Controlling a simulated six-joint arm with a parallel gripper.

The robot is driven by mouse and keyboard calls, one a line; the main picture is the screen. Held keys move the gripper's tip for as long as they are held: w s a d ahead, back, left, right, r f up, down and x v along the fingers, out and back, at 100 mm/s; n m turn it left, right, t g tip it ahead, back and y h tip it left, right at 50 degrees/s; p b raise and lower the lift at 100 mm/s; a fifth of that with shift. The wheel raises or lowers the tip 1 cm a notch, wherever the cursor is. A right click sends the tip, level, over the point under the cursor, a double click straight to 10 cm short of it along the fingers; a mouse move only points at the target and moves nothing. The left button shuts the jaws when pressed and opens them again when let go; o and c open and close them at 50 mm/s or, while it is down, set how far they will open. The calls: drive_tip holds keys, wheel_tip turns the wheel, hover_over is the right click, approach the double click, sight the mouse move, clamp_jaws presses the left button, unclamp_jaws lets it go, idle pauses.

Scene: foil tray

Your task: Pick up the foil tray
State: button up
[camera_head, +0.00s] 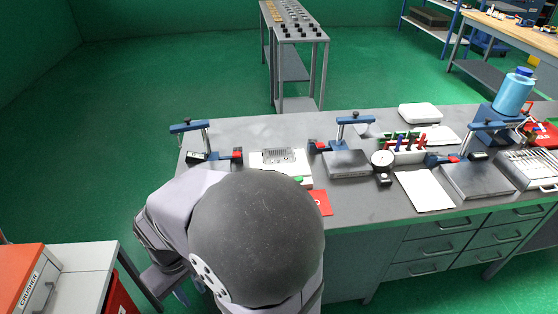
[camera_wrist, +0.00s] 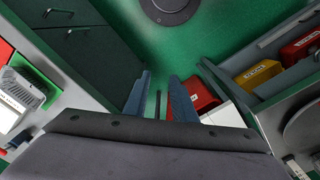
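A small grey metallic, ribbed-edged object (camera_head: 278,156), which looks like the foil tray, lies on a white board on the workbench in the head view. In the wrist view what seems to be the same object (camera_wrist: 26,88) is at the left edge, partly cut off. My gripper (camera_wrist: 159,80) has its two blue fingers apart with nothing held between them. It hangs over the floor beside the bench, well away from the tray. In the head view my arm hides most of the gripper.
The grey bench (camera_head: 262,126) carries clamp stands, a dial gauge (camera_head: 382,159), a white sheet (camera_head: 424,190) and a blue bottle (camera_head: 514,92). An orange crusher (camera_head: 22,277) stands at lower left. Red and yellow bins (camera_wrist: 258,73) are at right in the wrist view.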

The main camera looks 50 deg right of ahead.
drive_tip(key=w+d+r+m+t+h, duration=0.1)
drive_tip(key=w+d+r+m+h, duration=0.2)
drive_tip(key=w+d, duration=1.6)
drive_tip(key=shift+w+d+f+m+h+p, duration=0.2)
drive_tip(key=shift+d+f+m+h, duration=0.45)
drive_tip(key=shift+d, duration=3.9)
drive_tip(key=shift+w+d+f+m+h+p, duration=0.1)
drive_tip(key=shift+w+d+f+m+h, duration=0.55)
drive_tip(key=shift+d, duration=3.9)
drive_tip(key=shift+s+d+f+m+p, duration=0.1)
drive_tip(key=shift+d+f+m, duration=0.65)
drive_tip(key=shift+d, duration=3.8)
drive_tip(key=shift+w+d+f+m+p, duration=0.15)
drive_tip(key=shift+d+f+m+p, duration=0.2)
drive_tip(key=shift+d+p, duration=0.4)
drive_tip(key=shift+p+x, duration=0.8)
drive_tip(key=shift+x, duration=0.7)
drive_tip(key=shift+a, duration=0.1)
clamp_jaws()
